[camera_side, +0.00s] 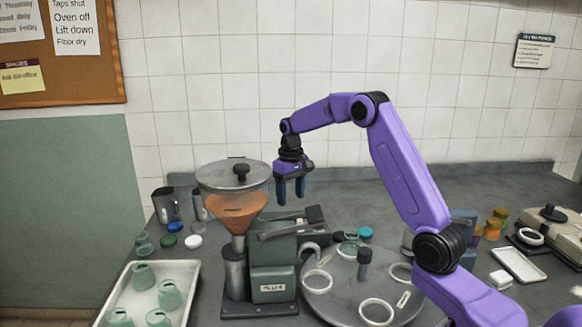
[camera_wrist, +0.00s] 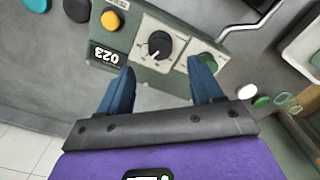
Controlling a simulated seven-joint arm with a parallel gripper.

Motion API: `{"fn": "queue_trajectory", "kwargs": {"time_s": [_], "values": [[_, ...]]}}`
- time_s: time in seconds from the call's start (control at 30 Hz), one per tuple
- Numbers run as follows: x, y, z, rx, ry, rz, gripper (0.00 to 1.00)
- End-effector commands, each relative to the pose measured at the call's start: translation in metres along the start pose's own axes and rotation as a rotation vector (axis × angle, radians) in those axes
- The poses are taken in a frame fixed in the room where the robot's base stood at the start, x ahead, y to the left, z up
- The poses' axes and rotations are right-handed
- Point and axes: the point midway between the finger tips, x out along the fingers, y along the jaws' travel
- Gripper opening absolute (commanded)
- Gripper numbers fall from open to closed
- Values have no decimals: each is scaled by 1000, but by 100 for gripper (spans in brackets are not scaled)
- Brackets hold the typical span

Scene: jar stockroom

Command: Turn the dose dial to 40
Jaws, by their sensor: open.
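The dose dial (camera_wrist: 158,43) is a black round knob with a white pointer mark on a pale scale plate, seen in the wrist view. The scale figures are too small to read. Beside it, a black display (camera_wrist: 105,54) seems to read 023, though it is tilted in view. The dial sits on the green dosing machine (camera_side: 272,262), which has a hopper of orange contents; the dial is hidden in the side view. My gripper (camera_side: 291,201) is open and empty, above the machine. In the wrist view its blue fingers (camera_wrist: 161,66) are apart, with the dial beyond the gap between their tips.
A yellow button (camera_wrist: 111,20) and a green button (camera_wrist: 207,60) flank the dial. A white tray (camera_side: 188,290) of glass jars stands at left.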

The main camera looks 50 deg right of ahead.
Motion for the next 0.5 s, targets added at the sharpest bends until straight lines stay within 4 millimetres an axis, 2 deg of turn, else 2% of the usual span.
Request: {"fn": "queue_trajectory", "kwargs": {"time_s": [0.03,0.2,0.4,0.5], "values": [[-12,0,-1,0,5,0,65],[-47,0,-1,0,5,0,65],[-77,0,-1,0,2,0,65],[-86,0,0,0,1,0,65]]}}
